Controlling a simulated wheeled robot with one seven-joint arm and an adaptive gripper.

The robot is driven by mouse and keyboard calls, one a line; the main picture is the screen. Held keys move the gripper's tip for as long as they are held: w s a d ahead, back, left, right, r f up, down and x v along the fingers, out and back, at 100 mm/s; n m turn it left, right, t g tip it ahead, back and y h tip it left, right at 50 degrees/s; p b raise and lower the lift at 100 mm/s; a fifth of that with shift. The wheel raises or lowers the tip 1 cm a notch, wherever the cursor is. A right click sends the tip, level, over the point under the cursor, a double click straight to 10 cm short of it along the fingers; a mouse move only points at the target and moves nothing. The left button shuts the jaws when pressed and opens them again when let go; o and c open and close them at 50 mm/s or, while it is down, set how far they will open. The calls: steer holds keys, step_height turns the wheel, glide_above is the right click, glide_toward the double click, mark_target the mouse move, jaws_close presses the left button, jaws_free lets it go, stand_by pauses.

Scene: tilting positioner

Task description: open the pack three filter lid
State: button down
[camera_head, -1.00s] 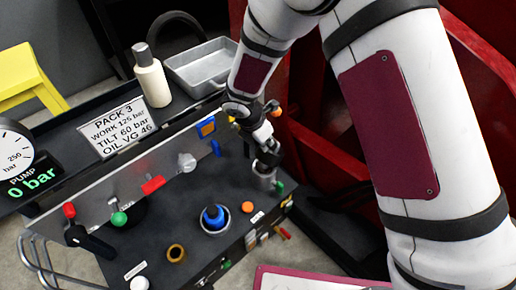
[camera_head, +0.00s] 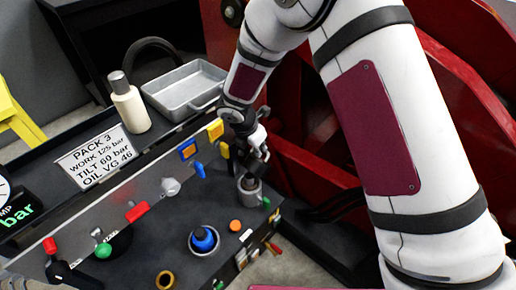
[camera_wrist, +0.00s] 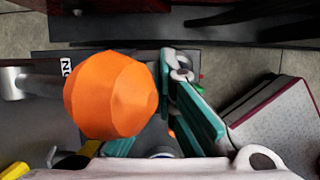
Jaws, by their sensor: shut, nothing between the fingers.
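My gripper (camera_head: 261,154) is shut and empty, a little above and to the right of a short grey cylinder with a dark top (camera_head: 249,190) on the pack's deck. I cannot tell for sure whether this top is the filter lid. In the wrist view the teal-padded fingers (camera_wrist: 178,75) are together, with nothing seen between them. A large orange faceted knob (camera_wrist: 110,95) fills the space left of the fingers, close to the camera. The PACK 3 sign (camera_head: 97,156) stands behind the deck.
A blue knob (camera_head: 204,240) in a pale ring, an orange button (camera_head: 235,226) and a brass ring (camera_head: 166,280) are on the deck. A red lever (camera_head: 137,212) is on the panel. A cream bottle (camera_head: 129,106) and grey tray (camera_head: 184,90) stand behind. Red framework (camera_head: 440,110) rises right.

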steer(key=v, duration=1.1)
steer(key=s+a+f+t+h+b, duration=0.1)
steer(key=s+a+t+h+b, duration=0.15)
steer(key=s+a, duration=0.25)
steer(key=shift+y, duration=0.35)
steer(key=b+x, duration=0.1)
steer(key=x, duration=0.3)
steer(key=b+x, duration=0.1)
steer(key=x, duration=0.3)
steer(key=d+b+x, duration=0.1)
steer(key=x, duration=0.3)
steer(key=shift+w+d+r, duration=0.1)
steer(key=shift+w+r, duration=0.1)
steer(key=shift+w+d+f+b, duration=0.2)
steer(key=shift+w+d+b, duration=0.1)
steer(key=shift+w, duration=0.15)
steer(key=shift+d, duration=0.1)
